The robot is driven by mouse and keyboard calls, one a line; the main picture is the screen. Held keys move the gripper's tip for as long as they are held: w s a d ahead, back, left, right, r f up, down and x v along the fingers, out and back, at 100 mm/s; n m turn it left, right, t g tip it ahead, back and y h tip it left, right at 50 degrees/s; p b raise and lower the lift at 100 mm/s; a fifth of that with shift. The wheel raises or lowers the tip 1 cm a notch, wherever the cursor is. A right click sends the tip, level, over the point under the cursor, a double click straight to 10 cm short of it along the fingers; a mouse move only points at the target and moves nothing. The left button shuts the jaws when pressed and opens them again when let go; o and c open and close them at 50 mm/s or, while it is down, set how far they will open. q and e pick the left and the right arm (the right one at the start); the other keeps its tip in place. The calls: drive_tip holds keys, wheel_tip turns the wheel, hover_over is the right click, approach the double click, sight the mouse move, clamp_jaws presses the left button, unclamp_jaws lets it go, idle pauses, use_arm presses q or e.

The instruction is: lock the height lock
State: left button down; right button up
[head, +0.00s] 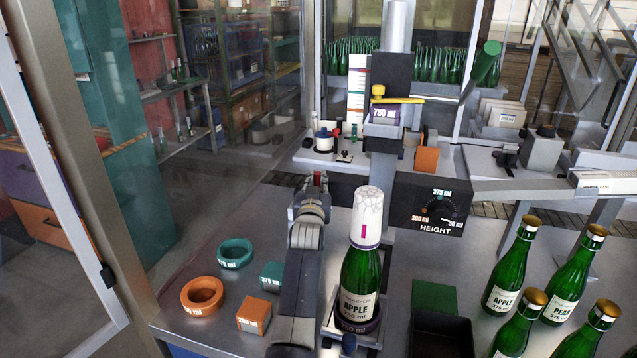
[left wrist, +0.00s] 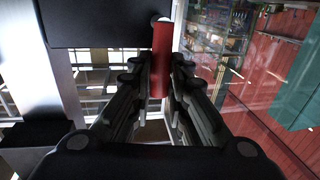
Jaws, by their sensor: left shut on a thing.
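My left gripper (head: 318,181) reaches up from the front of the bench, left of the capped bottle. Its fingers are closed on a red cylindrical handle (left wrist: 161,60), which stands between the fingertips in the left wrist view. Only a small red part of the handle (head: 317,178) shows in the head view. I cannot tell from its look whether this handle is the height lock or how it is set. The black HEIGHT dial panel (head: 410,222) is right of the column, with marks for several bottle sizes. My right gripper is not in view.
A green APPLE bottle (head: 357,285) with a white cap (head: 367,217) stands upright right of my left arm. Orange (head: 202,296) and teal (head: 235,253) rings lie left of it. Several gold-topped bottles (head: 512,280) stand at right. A yellow lever (head: 398,100) is higher up.

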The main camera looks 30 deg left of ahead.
use_arm(q)
drive_tip(key=shift+f, duration=0.1)
drive_tip(key=c, duration=1.5)
unclamp_jaws()
drive_tip(key=shift+c, duration=0.2)
wheel_tip(320, 180, up, 10)
